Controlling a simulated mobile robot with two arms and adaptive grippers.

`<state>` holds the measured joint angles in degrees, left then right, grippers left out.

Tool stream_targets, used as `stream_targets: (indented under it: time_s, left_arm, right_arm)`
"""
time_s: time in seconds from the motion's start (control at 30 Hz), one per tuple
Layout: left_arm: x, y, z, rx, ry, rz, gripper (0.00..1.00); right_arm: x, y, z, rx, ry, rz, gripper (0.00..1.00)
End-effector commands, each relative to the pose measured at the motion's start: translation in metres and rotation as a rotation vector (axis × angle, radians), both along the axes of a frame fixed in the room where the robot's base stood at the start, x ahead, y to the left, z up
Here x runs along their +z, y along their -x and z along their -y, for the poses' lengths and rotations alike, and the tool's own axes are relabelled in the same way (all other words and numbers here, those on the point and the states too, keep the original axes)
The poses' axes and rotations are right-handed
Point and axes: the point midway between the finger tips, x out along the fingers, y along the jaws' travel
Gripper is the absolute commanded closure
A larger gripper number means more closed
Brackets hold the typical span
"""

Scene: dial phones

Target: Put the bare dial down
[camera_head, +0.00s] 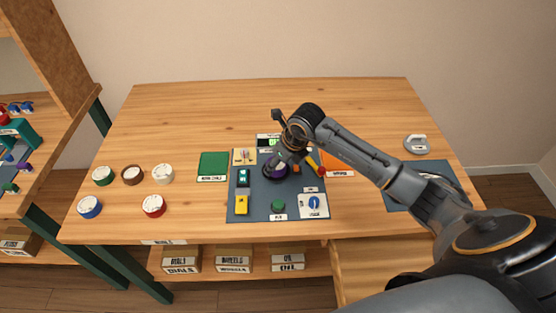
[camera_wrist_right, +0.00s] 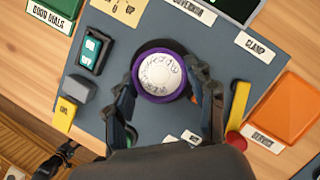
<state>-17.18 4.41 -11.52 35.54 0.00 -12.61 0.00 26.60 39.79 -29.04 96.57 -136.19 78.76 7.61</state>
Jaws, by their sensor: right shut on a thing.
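A round dial with a white, lettered face (camera_wrist_right: 160,74) sits between the fingers of my right gripper (camera_wrist_right: 163,88), seen from above in the right wrist view. The gripper is shut on it. A purple ring (camera_wrist_right: 148,48) surrounds the white face; I cannot tell whether it is part of the dial or a holder under it. In the head view the right gripper (camera_head: 284,158) is over the grey-blue mat (camera_head: 258,208), with the dark round piece with purple (camera_head: 275,168) at its fingers. Any gap under the dial is hidden. My left gripper is not in view.
A green tray (camera_head: 213,165) lies left of the mat, and an orange tray (camera_head: 337,160) right of it. A switch box (camera_wrist_right: 94,49), a yellow oil piece (camera_wrist_right: 65,113) and a red-ended yellow handle (camera_wrist_right: 238,112) are close by. Several dials (camera_head: 153,206) stand at the left.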

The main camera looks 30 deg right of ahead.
Motion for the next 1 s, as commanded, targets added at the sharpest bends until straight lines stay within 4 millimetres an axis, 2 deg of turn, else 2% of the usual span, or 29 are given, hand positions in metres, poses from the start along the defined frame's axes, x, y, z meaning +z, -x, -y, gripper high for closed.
stream_targets:
  time_s: [0.27,0.53,0.57,0.67,1.0]
  left_arm:
    - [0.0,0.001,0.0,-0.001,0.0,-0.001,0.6]
    - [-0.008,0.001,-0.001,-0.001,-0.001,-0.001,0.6]
    - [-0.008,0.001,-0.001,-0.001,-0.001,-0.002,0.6]
    - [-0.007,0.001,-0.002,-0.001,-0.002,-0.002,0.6]
    - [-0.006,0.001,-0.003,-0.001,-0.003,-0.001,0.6]
  right_arm:
    - [-0.002,0.0,0.0,0.001,0.001,0.001,0.8]
    - [-0.011,0.0,0.0,0.001,0.001,0.001,0.8]
    - [-0.012,0.0,0.0,0.001,0.0,0.0,0.43]
    - [-0.011,0.0,0.0,0.001,0.001,-0.002,0.23]
    - [-0.009,0.0,0.0,0.001,0.0,0.0,0.22]
